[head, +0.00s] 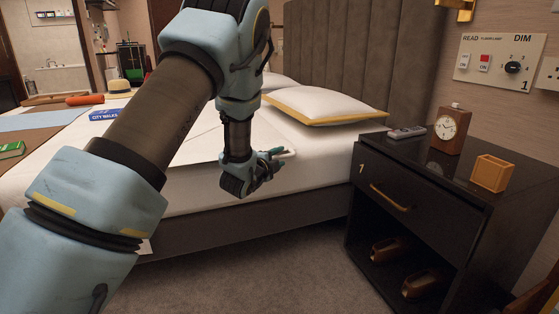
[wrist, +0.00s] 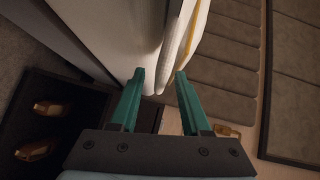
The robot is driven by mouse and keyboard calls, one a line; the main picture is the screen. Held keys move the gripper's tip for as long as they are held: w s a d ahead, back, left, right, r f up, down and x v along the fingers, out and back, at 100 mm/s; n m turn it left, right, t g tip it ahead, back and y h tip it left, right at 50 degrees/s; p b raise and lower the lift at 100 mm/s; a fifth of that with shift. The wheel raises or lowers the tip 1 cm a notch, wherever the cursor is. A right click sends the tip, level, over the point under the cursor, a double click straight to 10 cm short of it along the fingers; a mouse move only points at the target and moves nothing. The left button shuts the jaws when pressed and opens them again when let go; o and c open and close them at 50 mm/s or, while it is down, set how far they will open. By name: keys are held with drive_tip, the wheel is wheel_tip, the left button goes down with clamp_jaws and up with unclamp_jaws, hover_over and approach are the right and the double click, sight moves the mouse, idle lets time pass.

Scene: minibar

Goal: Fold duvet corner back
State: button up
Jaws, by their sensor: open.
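The white duvet (head: 204,142) lies flat over the bed. Its near corner is close to my gripper (head: 275,157), which is at the bed's near side edge, pointing right. In the wrist view my gripper (wrist: 160,76) has its two green fingers apart. A thin white edge (wrist: 168,62), apparently the duvet's corner, shows just ahead of and between the fingertips. I cannot tell whether the fingers touch it. My arm hides part of the duvet.
A white pillow with yellow trim (head: 318,104) lies before the headboard (head: 350,45). A dark nightstand (head: 420,200) stands close right of my gripper, with a clock (head: 449,128), remote (head: 406,132) and wooden box (head: 492,173) on top. Carpet (head: 260,270) in front is clear.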

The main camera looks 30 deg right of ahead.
drive_tip(key=shift+w+d, duration=0.2)
drive_tip(key=shift+d, duration=0.1)
drive_tip(key=shift+c, duration=0.4)
clamp_jaws()
idle(0.9)
